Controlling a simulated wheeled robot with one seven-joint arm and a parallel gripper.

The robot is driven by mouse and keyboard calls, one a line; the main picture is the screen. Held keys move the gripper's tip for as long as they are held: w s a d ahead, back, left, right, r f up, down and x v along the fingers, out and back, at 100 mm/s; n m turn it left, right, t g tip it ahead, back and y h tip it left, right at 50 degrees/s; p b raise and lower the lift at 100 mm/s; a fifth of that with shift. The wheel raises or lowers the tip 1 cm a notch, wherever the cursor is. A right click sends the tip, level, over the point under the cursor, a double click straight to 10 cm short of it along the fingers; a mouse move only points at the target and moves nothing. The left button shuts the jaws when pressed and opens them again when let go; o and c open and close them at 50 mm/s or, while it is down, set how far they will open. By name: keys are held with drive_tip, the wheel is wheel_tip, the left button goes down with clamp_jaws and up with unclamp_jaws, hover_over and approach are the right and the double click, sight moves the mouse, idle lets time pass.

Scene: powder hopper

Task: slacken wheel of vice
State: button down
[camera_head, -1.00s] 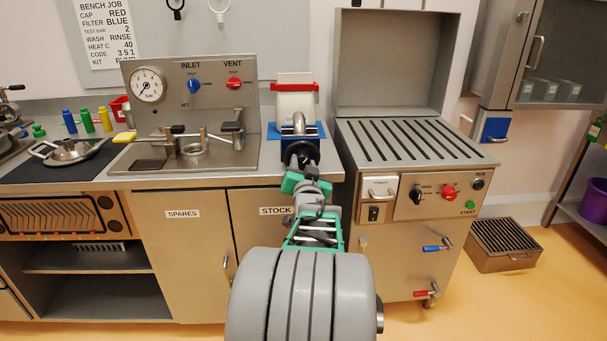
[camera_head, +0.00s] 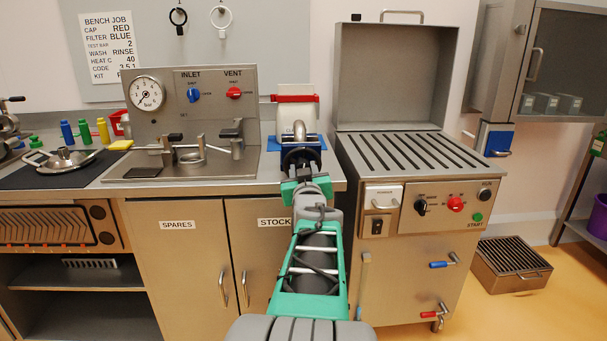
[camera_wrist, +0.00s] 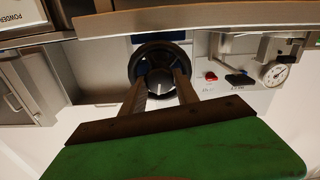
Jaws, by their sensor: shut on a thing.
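The vice (camera_head: 313,143) is blue and stands at the right end of the bench, with a white container in a red clamp band above it. Its black wheel (camera_head: 287,158) faces me at the front, partly hidden by my gripper. In the wrist view the wheel (camera_wrist: 139,54) is a dark ring around a grey hub. My gripper (camera_head: 303,172) reaches straight to the wheel. The exact contact at the fingertips is hard to see.
A steel panel with a gauge (camera_head: 147,92) and blue and red valves stands left of the vice. A slotted steel machine (camera_head: 410,152) stands close on the right. Cupboard doors (camera_head: 180,260) are below the bench. Floor at the right is open beside a grated box (camera_head: 512,262).

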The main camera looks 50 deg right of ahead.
drive_tip(key=shift+r, duration=0.15)
drive_tip(key=c, duration=0.9)
unclamp_jaws()
drive_tip(key=shift+d, duration=0.1)
drive_tip(key=shift+w+f, duration=0.1)
drive_tip(key=shift+f, duration=0.1)
drive_tip(key=p+v, duration=0.1)
drive_tip(key=v, duration=0.7)
